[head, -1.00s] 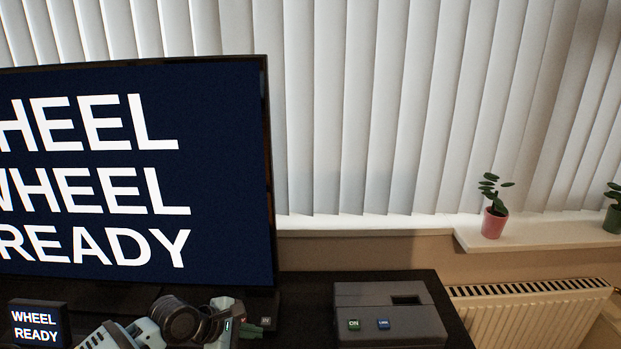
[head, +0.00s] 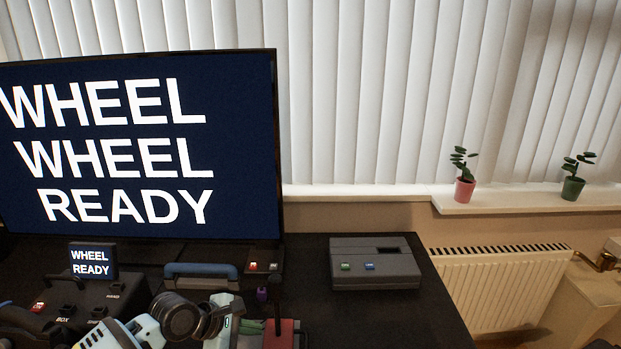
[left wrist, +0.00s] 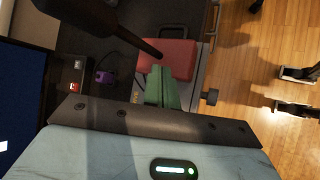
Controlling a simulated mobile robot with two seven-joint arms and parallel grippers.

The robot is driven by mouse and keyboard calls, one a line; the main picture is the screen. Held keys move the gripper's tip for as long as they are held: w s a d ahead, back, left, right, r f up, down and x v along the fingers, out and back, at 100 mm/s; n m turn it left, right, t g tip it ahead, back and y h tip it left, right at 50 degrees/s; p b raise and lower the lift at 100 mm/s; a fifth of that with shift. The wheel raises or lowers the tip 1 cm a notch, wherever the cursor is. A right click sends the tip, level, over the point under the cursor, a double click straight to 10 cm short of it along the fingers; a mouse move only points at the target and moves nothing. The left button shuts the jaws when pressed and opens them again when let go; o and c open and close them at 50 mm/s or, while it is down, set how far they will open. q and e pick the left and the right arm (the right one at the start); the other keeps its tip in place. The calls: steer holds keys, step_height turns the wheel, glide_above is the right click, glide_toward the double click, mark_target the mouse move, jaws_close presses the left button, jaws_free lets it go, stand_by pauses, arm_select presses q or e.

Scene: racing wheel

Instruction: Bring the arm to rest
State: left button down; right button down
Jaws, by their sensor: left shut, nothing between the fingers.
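My left arm comes in at the bottom of the head view, and its gripper (head: 250,327) has green fingers. The fingers are shut with nothing between them. In the left wrist view the shut green fingers (left wrist: 162,88) point toward a red block-like object (left wrist: 167,58); I cannot tell whether they touch it. The same red object (head: 281,334) shows just right of the fingers in the head view. My right gripper is not in view.
A grey box (head: 375,265) with green and blue buttons sits on the dark desk (head: 390,320). A blue-topped handle (head: 201,270) and a purple item (head: 262,294) lie nearer my arm. A radiator (head: 497,285) stands right.

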arm_select(q)
steer(key=s+d+f+m+t+p, duration=0.1)
steer(key=s+f+m, duration=0.4)
steer(key=s+f, duration=0.3)
steer(key=s+d+f+m+t, duration=0.15)
steer(key=s+f+m, duration=0.3)
steer(key=s, duration=0.55)
steer(key=s+a+f+m+y, duration=0.1)
steer(key=s+a+m+y, duration=0.1)
steer(key=s, duration=0.5)
steer(key=s+a+f+m+y, duration=0.1)
steer(key=s+a+m, duration=0.2)
steer(key=s, duration=0.4)
steer(key=s+a+f+m+y+p, duration=0.1)
steer(key=s+a+f+m+y, duration=0.1)
steer(key=s, duration=0.5)
steer(key=a+m+t, duration=0.1)
steer(key=a, duration=0.1)
steer(key=shift+s+a+m+y, duration=0.2)
steer(key=shift+a+m+y, duration=0.1)
steer(key=shift+a+m, duration=0.1)
